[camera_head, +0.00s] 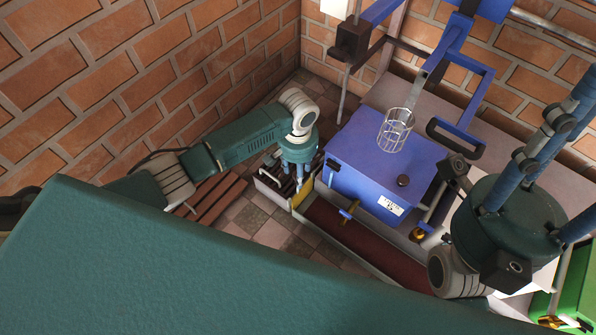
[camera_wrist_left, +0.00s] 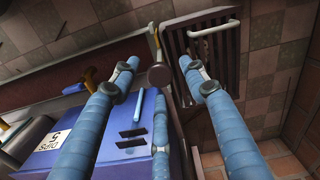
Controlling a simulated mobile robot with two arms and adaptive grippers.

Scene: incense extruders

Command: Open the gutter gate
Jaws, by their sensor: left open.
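The gutter is a long maroon channel (camera_head: 352,236) along the front of the blue box. A yellow plate (camera_head: 302,194), which looks like the gutter gate, stands across the channel's left end. In the left wrist view a yellow edge (camera_wrist_left: 155,42) shows there, beside a dark round knob (camera_wrist_left: 160,77). My left gripper (camera_head: 299,178) points down just above this end.
The blue box (camera_head: 365,160) carries a wire basket (camera_head: 395,130) and a frame above. A brass-coloured handle (camera_head: 349,211) sticks out over the gutter. A slatted tray (camera_wrist_left: 222,62) with a pale handle lies beyond the gate. Brick walls close off the corner.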

